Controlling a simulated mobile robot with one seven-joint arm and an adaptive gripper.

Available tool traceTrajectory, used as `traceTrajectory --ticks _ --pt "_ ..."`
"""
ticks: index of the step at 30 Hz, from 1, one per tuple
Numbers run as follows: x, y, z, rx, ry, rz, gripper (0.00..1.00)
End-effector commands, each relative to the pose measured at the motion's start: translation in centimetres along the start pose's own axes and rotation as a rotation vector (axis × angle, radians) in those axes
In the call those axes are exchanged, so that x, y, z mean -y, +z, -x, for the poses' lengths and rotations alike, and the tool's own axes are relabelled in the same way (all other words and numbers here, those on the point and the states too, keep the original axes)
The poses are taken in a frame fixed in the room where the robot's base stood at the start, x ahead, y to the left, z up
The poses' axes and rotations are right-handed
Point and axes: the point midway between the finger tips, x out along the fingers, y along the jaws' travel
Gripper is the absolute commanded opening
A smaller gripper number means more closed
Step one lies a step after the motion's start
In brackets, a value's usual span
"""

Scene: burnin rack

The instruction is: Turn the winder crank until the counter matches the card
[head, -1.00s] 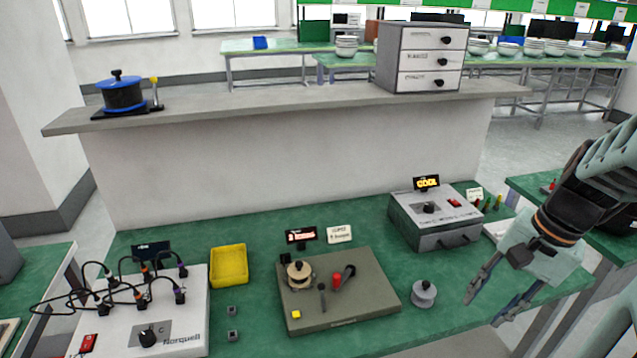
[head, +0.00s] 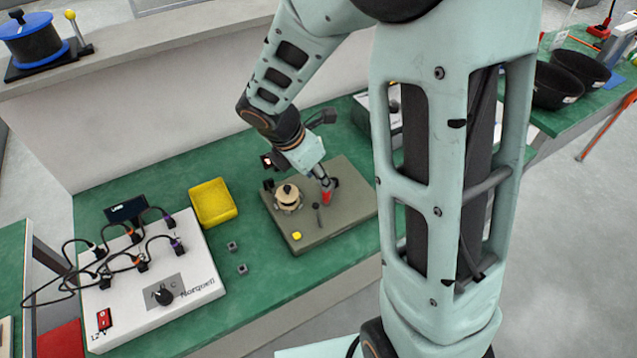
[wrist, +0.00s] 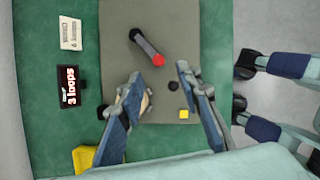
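The left finger partly hides the spool in the wrist view. The counter (wrist: 70,87) reads "3 loops". The white card (wrist: 70,32) has print too small to read surely.
A yellow tray (head: 213,203) and a white cabled panel (head: 150,285) stand left of the winder. Two small grey blocks (head: 237,256) lie between. A grey box (head: 362,108) behind is mostly hidden by my arm. A raised ledge (head: 150,45) runs behind the bench.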

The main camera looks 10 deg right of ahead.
Motion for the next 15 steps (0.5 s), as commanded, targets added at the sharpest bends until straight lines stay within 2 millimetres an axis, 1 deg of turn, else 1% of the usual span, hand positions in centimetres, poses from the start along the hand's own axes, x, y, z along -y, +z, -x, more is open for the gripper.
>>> traceTrajectory --ticks 2,5,8,15 --pt "-0.3 -0.4 -0.1 0.0 0.008 0.037 0.32" --pt "-0.4 -0.5 -1.0 0.0 0.009 0.046 0.32" --pt "-0.3 -0.6 -2.6 -0.001 0.007 0.044 0.32" --pt "-0.3 -0.6 -7.3 -0.001 0.006 0.041 0.32"
